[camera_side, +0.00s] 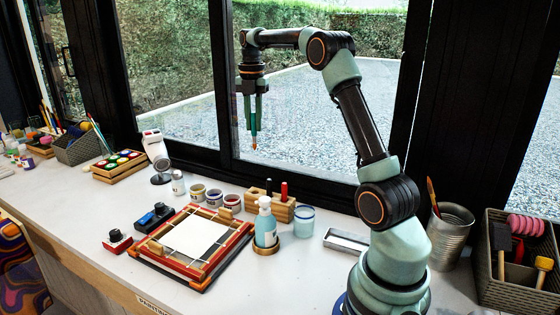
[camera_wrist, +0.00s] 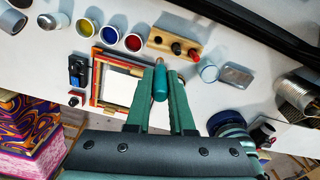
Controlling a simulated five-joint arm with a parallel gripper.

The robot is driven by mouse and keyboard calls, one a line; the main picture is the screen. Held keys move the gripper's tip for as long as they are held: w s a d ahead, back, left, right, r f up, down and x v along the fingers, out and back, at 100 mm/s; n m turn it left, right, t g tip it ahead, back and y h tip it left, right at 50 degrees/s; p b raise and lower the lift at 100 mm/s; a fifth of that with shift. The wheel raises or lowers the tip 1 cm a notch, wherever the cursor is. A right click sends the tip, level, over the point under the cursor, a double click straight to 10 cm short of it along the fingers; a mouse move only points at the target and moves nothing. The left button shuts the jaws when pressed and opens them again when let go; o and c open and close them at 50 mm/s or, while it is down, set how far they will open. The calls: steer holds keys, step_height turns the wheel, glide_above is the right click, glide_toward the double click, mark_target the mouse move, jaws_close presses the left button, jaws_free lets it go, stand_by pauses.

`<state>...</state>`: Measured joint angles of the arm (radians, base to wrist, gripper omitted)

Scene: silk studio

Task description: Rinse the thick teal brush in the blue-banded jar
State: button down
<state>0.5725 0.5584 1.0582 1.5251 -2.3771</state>
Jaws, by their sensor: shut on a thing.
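My gripper (camera_side: 253,92) is shut on the thick teal brush (camera_side: 254,125) and holds it high above the table, bristles down. The bristle tip is orange-brown and hangs in the air. The brush also shows end-on between the fingers in the wrist view (camera_wrist: 160,82). The blue-banded jar (camera_side: 303,222) is a small clear glass with a blue band, standing on the table below and to the right of the brush. In the wrist view the jar (camera_wrist: 208,73) lies right of the fingers. The brush is apart from the jar.
Beside the jar stand a wooden block (camera_side: 283,211) with upright black and red pieces, a pump bottle (camera_side: 265,225) and a metal tray (camera_side: 346,241). Paint pots (camera_side: 214,198) and a framed screen (camera_side: 165,256) lie left. The window (camera_side: 175,75) runs along the back.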

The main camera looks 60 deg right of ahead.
steer(key=s+a+f+m, duration=0.2)
steer(key=s+f+m, duration=0.2)
steer(key=s, duration=0.4)
steer(key=s+a+f+m, duration=0.2)
steer(key=s+f+m, duration=0.2)
steer(key=s+f, duration=0.3)
steer(key=shift+s+m, duration=0.3)
steer(key=shift+s, duration=0.95)
steer(key=shift+f, duration=0.15)
